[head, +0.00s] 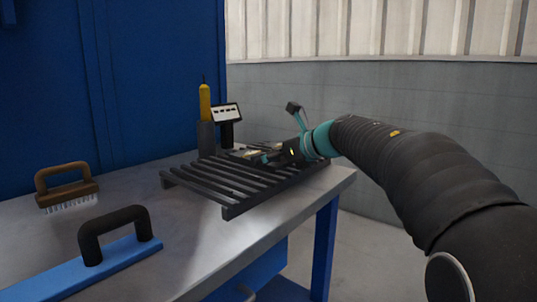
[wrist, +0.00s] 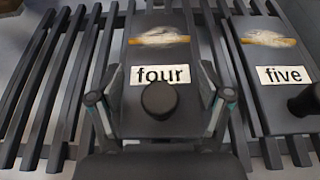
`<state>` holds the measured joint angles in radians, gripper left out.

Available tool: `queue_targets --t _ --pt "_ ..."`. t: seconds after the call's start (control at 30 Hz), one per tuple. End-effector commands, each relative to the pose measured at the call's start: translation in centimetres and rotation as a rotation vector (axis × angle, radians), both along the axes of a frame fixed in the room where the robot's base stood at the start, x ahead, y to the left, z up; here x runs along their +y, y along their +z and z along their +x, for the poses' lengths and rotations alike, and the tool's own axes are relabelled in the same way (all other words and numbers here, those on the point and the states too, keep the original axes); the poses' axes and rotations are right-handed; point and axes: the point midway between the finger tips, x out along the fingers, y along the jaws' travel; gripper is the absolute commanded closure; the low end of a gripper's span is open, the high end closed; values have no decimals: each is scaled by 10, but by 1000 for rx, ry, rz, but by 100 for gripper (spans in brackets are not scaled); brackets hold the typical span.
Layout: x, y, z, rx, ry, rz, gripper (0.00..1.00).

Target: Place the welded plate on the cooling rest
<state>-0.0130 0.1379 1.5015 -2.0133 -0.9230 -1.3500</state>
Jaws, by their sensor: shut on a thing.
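The cooling rest (head: 215,184) is a dark slatted rack on the bench; its slats (wrist: 62,100) also show in the wrist view. The welded plate (wrist: 140,100), dark grey and labelled "four", has a tan weld bead across its far part and a round black knob near its middle. In the head view my gripper (head: 262,157) is low over the rack's far right part. The plate lies over the slats; whether it touches them I cannot tell.
A second plate (wrist: 275,90), labelled "five", lies over the slats to the right, close beside. A yellow-topped bottle (head: 205,105) and a small display (head: 227,114) stand behind the rack. A brush (head: 67,186) and a blue handled tool (head: 115,255) lie on the bench (head: 190,238) at left.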

Motion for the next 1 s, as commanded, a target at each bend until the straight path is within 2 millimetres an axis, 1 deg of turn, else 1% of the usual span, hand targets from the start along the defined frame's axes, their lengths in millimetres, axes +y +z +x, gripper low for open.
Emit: queue_targets --t 0.03,0.17,0.2,0.27,0.3,0.6,0.7,0.77,0.87,1.0 --pt "0 4 0 -5 -1 2 92" --pt "0 1 0 -5 0 3 92" --pt "0 -3 0 0 1 0 20" --pt "0 -3 0 0 1 0 5" --pt "0 -3 0 0 1 0 0" --pt "0 -2 0 0 0 0 0" --pt "0 2 0 0 0 0 0" --pt "-5 3 -3 0 -2 0 0" --pt "-16 8 -11 -2 -4 0 0" --pt "-36 19 -26 -2 -5 0 0"
